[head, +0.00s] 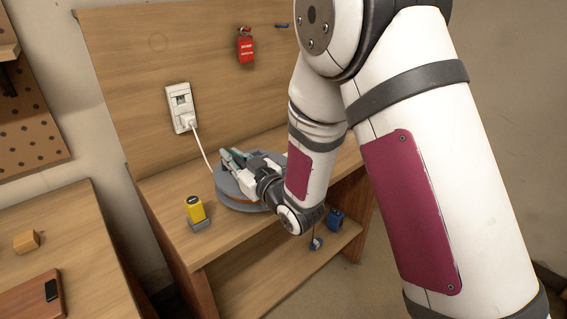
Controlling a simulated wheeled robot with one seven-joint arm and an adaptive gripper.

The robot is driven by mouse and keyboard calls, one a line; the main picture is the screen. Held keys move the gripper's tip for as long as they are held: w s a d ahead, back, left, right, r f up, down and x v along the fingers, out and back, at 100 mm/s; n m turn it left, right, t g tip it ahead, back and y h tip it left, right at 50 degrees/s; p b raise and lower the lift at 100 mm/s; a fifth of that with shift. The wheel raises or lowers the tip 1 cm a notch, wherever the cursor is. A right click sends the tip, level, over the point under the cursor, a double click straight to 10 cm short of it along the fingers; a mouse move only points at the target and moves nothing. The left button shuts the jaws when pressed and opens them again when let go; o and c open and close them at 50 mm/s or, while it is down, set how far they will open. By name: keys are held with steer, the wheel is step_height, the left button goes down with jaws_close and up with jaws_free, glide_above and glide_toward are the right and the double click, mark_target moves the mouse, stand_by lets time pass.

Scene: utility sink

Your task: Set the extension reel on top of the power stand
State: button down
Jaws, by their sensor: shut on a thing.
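The extension reel (228,188) appears as a round grey disc with an orange band, on or just above the wooden bench top at centre. A white cord runs from it up to a plug in the wall outlet (181,107). My gripper (235,157) is over the reel and shut on it; the grip point is partly hidden by my wrist. The wooden bench (160,192) with a tall backboard seems to be the power stand, though I cannot be sure. Whether the reel touches the bench top is unclear.
A yellow device (195,209) in a grey base stands left of the reel, near the front edge. A blue object (335,218) is at right. A red tag (245,46) hangs on the backboard. A side table (75,232) at left holds a wooden block (27,241).

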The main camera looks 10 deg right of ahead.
mark_target(224, 168)
steer(key=b+x, duration=0.2)
steer(key=x, duration=0.1)
steer(key=r+b+x, duration=0.1)
steer(key=b+x, duration=0.2)
steer(key=shift+w+d+r, duration=0.1)
steer(key=shift+w+r, duration=0.05)
steer(key=shift+w, duration=0.1)
steer(key=w+a+r+b, duration=0.3)
steer(key=a+r+b, duration=0.1)
steer(key=b, duration=0.3)
step_height(224, 168, down, 10)
steer(key=b, duration=0.2)
steer(key=shift+d, duration=0.2)
steer(key=c, duration=1.6)
jaws_free()
steer(key=shift+w+f, duration=0.1)
steer(key=shift+f, duration=0.05)
steer(key=shift+d, duration=0.1)
steer(key=v, duration=1.2)
steer(key=shift+p, duration=0.35)
